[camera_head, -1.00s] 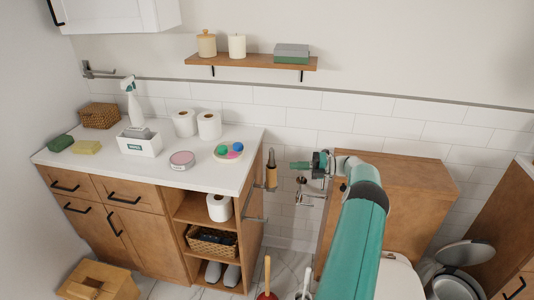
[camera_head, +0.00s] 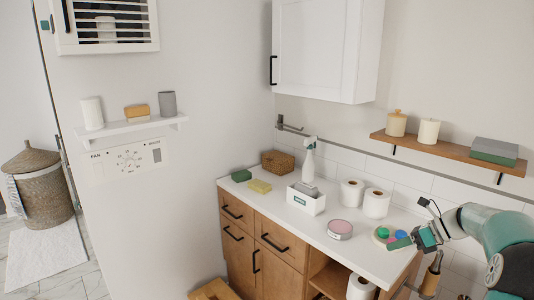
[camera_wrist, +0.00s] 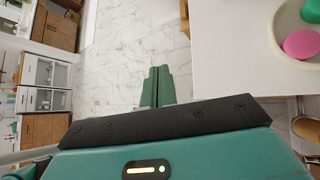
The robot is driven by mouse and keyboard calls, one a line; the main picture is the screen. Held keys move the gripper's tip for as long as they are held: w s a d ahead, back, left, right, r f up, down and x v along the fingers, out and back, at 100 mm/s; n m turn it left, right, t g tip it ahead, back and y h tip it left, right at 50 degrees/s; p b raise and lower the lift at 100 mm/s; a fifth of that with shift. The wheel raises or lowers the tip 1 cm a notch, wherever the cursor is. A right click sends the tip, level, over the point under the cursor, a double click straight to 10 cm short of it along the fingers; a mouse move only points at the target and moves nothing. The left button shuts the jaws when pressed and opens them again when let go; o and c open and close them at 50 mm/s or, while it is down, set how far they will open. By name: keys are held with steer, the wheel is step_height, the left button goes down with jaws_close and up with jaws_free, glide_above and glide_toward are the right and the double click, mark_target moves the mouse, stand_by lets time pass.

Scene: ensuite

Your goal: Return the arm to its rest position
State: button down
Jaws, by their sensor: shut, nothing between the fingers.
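My gripper (camera_head: 397,244) is at the lower right in the head view, at the end of my teal and white arm. Its green fingers point left, near the right end of the white counter (camera_head: 352,257). In the wrist view my gripper (camera_wrist: 158,72) shows its two fingers pressed together with nothing between them, above the marble floor. The counter edge lies to the right of the fingers there. The far part of my arm runs out of the head view at the right.
A dish (camera_head: 376,239) with coloured soaps sits close behind the gripper; it shows in the wrist view (camera_wrist: 288,36) too. A pink tin (camera_head: 340,229), toilet rolls (camera_head: 352,193) and a white caddy (camera_head: 306,202) stand on the counter. A wooden shelf (camera_head: 450,154) hangs above.

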steer(key=s+a+r+n+g+h, duration=0.1)
steer(key=s+a+r+n+h, duration=0.25)
steer(key=s+a+n, duration=0.45)
steer(key=s+a+r+n+g+h, duration=0.1)
steer(key=s+a+r+n+h, duration=0.25)
steer(key=a, duration=0.65)
steer(key=s+a+n+t+h, duration=0.1)
steer(key=s+a+n, duration=0.2)
steer(key=s+n, duration=0.5)
steer(key=s+a+n+t+h, duration=0.1)
steer(key=s+a+n, duration=0.3)
steer(key=s+n, duration=0.5)
steer(key=shift+s+a+f+t+h, duration=0.25)
steer(key=shift+s+f+t+h, duration=0.1)
steer(key=shift+s+t, duration=0.25)
